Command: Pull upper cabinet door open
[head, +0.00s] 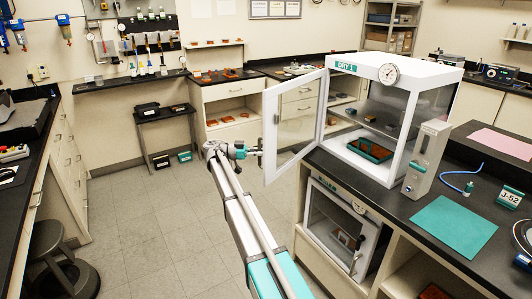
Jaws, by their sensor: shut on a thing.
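The upper cabinet (430,92) is a white dry box marked "DRY 1" with a round dial on top, standing on the black counter. Its glazed, white-framed upper door (270,118) stands wide open, swung out to the left on the hinge side by the cabinet's left front edge. My gripper (257,152) is at the door's free left edge, shut on the door handle, which is small and mostly hidden by the gripper. Inside the cabinet are a shelf and a teal tray (370,150) with dark contents.
A lower cabinet (338,232) with a shut glazed door sits under the counter. The tiled floor (150,220) left of my arm is clear; a stool (58,250) stands far left.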

